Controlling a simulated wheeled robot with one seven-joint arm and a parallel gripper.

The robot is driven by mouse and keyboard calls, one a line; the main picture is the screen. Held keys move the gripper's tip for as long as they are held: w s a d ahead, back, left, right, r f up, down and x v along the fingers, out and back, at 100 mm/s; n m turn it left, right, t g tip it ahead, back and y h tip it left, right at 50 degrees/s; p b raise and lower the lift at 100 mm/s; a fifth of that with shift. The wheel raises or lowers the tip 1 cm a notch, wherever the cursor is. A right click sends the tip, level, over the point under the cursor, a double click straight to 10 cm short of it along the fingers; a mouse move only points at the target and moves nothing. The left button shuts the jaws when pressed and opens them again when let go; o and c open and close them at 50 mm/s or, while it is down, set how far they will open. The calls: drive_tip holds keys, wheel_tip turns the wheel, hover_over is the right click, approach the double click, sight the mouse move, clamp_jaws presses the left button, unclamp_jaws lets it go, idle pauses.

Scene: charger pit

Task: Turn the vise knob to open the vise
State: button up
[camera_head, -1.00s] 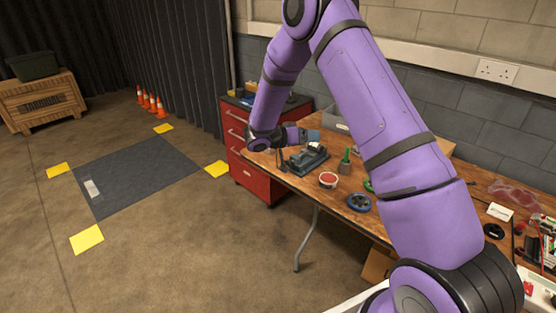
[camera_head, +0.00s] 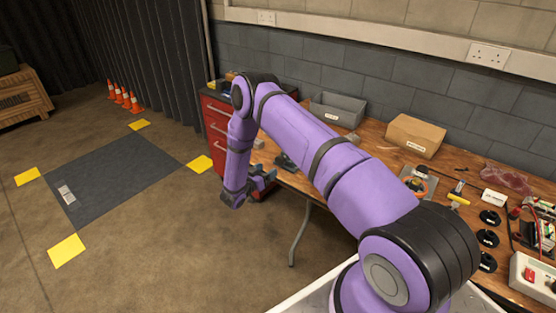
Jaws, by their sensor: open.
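The vise (camera_head: 286,162) is a small dark grey tool near the left front edge of the wooden workbench. My purple arm covers much of it, and its knob cannot be made out. My gripper (camera_head: 268,177) hangs at the end of the forearm, just in front of the bench edge, a little left of and below the vise. It points right, towards the vise, and its jaws are open. I see nothing held between them, and I cannot tell whether it touches the vise.
A red drawer cabinet (camera_head: 216,125) stands behind, left of the workbench (camera_head: 384,148). A grey bin (camera_head: 338,109) and a cardboard box (camera_head: 415,135) sit along the wall. Tools and black round parts lie at the right. The floor at left is open, with a dark mat (camera_head: 115,178).

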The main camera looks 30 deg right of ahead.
sight(278, 161)
drive_tip(key=x, duration=0.9)
drive_tip(key=c, duration=0.9)
